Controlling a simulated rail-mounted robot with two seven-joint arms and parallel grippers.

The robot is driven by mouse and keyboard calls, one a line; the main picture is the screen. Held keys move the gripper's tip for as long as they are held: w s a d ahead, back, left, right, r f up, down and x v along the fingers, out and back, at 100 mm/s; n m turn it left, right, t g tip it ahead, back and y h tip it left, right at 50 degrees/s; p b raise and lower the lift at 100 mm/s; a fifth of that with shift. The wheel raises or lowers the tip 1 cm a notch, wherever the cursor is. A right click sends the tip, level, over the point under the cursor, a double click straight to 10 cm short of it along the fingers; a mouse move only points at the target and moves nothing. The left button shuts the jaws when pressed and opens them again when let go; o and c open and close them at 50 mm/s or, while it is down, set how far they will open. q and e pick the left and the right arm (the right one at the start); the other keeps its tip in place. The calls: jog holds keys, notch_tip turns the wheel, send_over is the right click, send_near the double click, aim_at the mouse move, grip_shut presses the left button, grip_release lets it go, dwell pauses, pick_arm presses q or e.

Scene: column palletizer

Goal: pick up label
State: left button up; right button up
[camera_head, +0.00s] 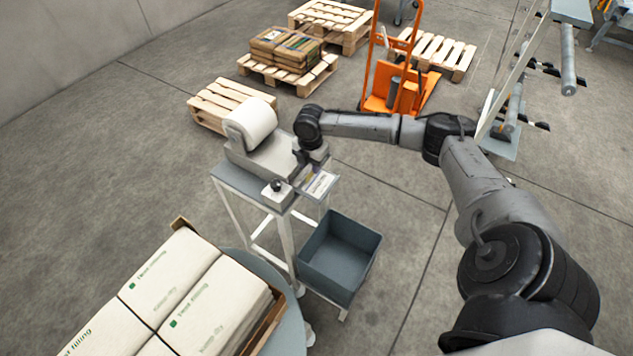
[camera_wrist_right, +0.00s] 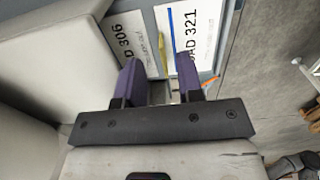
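In the head view, a label (camera_head: 319,184) shows on the small tray of the labelling stand. My right gripper (camera_wrist_right: 158,62) has its two purple fingers spread apart, with nothing visibly held between them. In the head view it is over the stand near the tray (camera_head: 314,160), mostly hidden by my wrist. My left gripper is not in view.
The stand carries a white roll (camera_head: 250,121) and a small black-knobbed box (camera_head: 277,190). A grey bin (camera_head: 341,254) is below. White sacks (camera_head: 172,272) fill the lower left. An orange hand truck (camera_head: 392,90) and pallets (camera_head: 228,101) stand behind. Open floor lies at left.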

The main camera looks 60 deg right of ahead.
aim_at(318, 180)
notch_tip(318, 180, down, 4)
jog(key=shift+s+r, duration=0.15)
jog(key=shift+r, duration=0.1)
grip_shut()
